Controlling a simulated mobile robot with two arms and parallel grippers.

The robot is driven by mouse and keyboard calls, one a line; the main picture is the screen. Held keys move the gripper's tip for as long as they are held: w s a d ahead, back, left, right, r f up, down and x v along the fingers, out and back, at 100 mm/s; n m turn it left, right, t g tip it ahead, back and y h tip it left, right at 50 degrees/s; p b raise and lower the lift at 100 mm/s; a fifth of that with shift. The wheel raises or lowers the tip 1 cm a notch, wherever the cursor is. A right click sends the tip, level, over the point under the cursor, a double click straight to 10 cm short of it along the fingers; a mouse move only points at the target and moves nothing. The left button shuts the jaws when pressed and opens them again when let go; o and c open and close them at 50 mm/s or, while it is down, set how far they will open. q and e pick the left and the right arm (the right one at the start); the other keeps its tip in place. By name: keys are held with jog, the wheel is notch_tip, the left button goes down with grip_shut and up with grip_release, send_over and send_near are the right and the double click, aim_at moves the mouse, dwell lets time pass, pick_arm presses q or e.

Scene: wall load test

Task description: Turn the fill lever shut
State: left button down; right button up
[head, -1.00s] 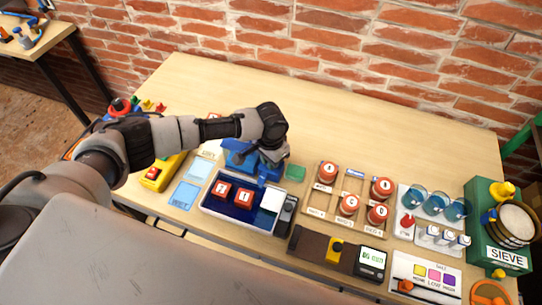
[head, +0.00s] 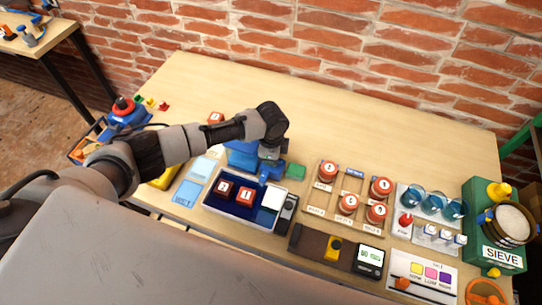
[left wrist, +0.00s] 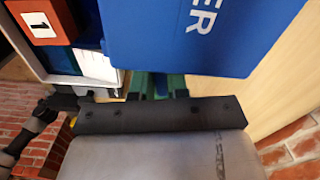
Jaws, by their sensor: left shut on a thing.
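A blue dispenser (head: 241,158) stands on the bench behind the tray, largely covered by my left arm. In the left wrist view its broad blue face (left wrist: 205,30) carries white letters ending in "ER". My left gripper (head: 268,153) is down at the dispenser's right side, shut on a part there that I take to be the fill lever. The fingers and most of the lever are hidden behind my wrist, so its angle cannot be read. A green piece (left wrist: 150,84) shows just beyond the wrist in the left wrist view. My right gripper is not in view.
A blue-lined tray (head: 240,218) with two red numbered cubes is just in front of the dispenser. A green block (head: 295,172) lies to its right. A rack with red-topped jars (head: 349,204) stands further right.

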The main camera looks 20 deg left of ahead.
pick_arm(q)
jog(key=shift+w+m, duration=0.1)
jog(key=shift+m, duration=1)
jog(key=c, duration=1.1)
grip_release()
notch_tip(320, 180, up, 11)
jog(key=shift+f+b, duration=0.1)
jog(key=shift+b, duration=0.7)
